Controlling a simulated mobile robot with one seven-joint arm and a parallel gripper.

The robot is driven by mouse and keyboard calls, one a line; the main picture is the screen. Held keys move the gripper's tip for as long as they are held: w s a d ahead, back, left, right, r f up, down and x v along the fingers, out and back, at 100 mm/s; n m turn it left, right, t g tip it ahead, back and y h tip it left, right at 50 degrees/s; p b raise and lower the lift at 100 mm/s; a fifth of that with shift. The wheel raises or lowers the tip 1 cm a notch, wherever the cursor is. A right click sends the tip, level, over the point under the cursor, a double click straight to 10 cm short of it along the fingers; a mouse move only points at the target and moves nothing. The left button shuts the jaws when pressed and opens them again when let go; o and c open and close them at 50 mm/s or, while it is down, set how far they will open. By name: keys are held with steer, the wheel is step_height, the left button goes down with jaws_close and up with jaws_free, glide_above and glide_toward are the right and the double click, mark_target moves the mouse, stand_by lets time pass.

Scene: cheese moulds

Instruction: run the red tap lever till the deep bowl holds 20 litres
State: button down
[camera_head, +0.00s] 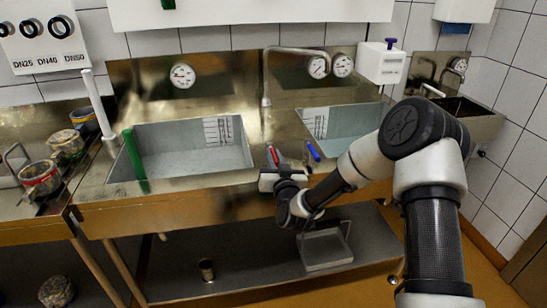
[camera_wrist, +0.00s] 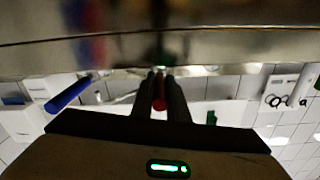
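The red tap lever (camera_head: 274,155) stands at the front edge of the steel sink unit, between two basins. My gripper (camera_head: 279,173) is at it. In the wrist view the two dark fingers (camera_wrist: 162,88) close in on both sides of the red lever (camera_wrist: 159,92), with no clear gap. The blue lever (camera_head: 313,151) is just to the right, clear of my gripper. The left basin (camera_head: 190,160) and right basin (camera_head: 350,120) both have litre scales inside. I see no clear water stream; the water levels cannot be read.
A green-handled thing (camera_head: 135,160) leans at the left basin's left rim. Moulds (camera_head: 40,178) stand on the left worktop. Dial gauges (camera_head: 182,76) hang on the back wall. A lower shelf (camera_head: 240,265) holds a small cup (camera_head: 207,270) and a square frame (camera_head: 325,249).

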steer(key=shift+a, duration=0.2)
steer(key=m+h+b, duration=0.1)
steer(key=a+h, duration=0.1)
steer(key=m+h+b, duration=0.1)
steer(key=h, duration=0.1)
steer(key=shift+s+a+f+m+t+b, duration=0.15)
steer(key=shift+s+a+m+t+b, duration=0.05)
steer(key=shift+a+m+t+b, duration=0.1)
steer(key=m+h, duration=0.1)
steer(key=a+h+b, duration=0.1)
steer(key=m+h, duration=0.1)
steer(key=h, duration=0.1)
steer(key=shift+a+m+b, duration=0.25)
steer(key=shift+m+b, duration=0.05)
steer(key=shift+b, duration=0.05)
steer(key=h, duration=0.1)
steer(key=m+g+h, duration=0.1)
steer(key=a+m+h+b, duration=0.1)
steer(key=shift+w+h, duration=0.25)
steer(key=shift+h, duration=0.15)
steer(key=shift+w+a+r+m+g+h, duration=0.1)
steer(key=shift+w+a+m+g+h, duration=0.15)
steer(key=shift+m+g+h, duration=0.45)
steer(key=shift+w+a+r+m+g+h, duration=0.1)
steer(key=shift+a+m+g+h, duration=0.25)
steer(key=shift+m+h, duration=0.6)
steer(key=shift+b, duration=0.3)
